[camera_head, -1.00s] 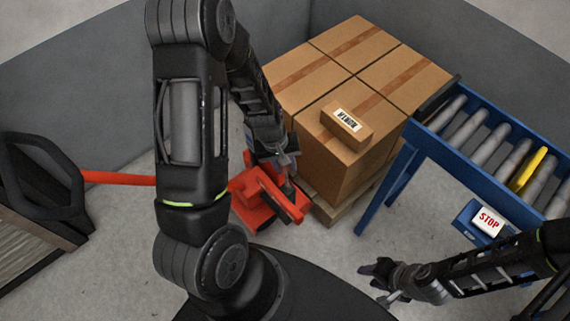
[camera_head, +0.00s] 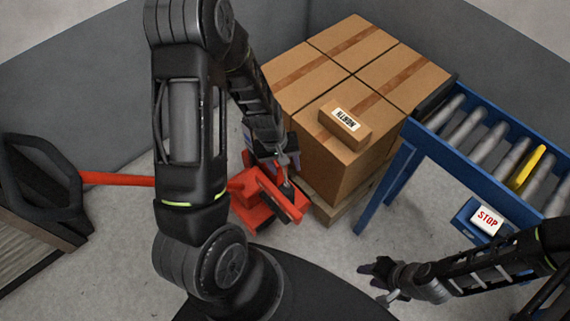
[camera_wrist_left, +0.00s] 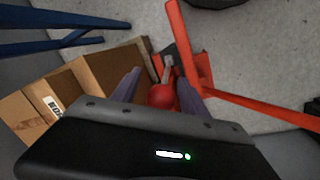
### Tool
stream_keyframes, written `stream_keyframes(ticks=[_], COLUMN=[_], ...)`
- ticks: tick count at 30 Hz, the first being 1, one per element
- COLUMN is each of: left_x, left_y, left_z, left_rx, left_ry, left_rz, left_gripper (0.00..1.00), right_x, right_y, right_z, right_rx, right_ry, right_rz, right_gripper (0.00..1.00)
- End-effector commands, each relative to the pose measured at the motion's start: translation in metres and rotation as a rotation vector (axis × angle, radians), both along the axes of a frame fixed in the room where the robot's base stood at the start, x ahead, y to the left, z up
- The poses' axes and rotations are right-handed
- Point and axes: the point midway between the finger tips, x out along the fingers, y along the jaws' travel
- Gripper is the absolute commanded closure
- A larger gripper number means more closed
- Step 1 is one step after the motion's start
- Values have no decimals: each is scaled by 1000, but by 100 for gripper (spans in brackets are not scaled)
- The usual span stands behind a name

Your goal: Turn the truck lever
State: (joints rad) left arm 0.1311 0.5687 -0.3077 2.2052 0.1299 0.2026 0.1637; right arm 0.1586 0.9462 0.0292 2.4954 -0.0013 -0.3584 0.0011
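The red truck (camera_head: 262,205) stands on the floor beside the stacked boxes. Its lever shows in the left wrist view as a metal rod with a red ball knob (camera_wrist_left: 162,96). My left gripper (camera_head: 284,172) is over the truck. In the left wrist view its fingers (camera_wrist_left: 156,88) are spread on either side of the knob, with a gap on both sides. In the head view the gripper and arm hide most of the lever. My right gripper (camera_head: 374,283) is empty over the floor at the lower right, with its fingers apart.
Cartons (camera_head: 345,160) stand on a pallet right behind the truck, with a small labelled box on top. A blue roller conveyor (camera_head: 440,155) with a STOP sign (camera_head: 487,219) stands on the right. The truck's red bar (camera_head: 115,178) runs left to a black loop handle (camera_head: 70,205).

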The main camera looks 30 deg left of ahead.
Motion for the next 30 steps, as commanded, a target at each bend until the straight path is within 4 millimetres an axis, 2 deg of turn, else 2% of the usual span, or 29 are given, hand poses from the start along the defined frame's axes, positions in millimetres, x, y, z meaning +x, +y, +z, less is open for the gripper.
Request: stream_keyframes(ticks=[8,13,22,30], left_x=[0,-1,-7,-9], left_y=[1,4,10,12], left_z=[3,20,68,77], left_rx=[1,2,1,0], left_ry=[-1,-4,-3,0], left_rz=[1,2,-1,0], left_gripper=[48,48,48,48], right_x=[0,0,0,0], right_y=[0,0,0,0], right_z=[1,4,14,14], right_rx=[0,0,0,0], right_ry=[0,0,1,1], right_rz=[0,0,0,0], right_gripper=[64,64,64,64])
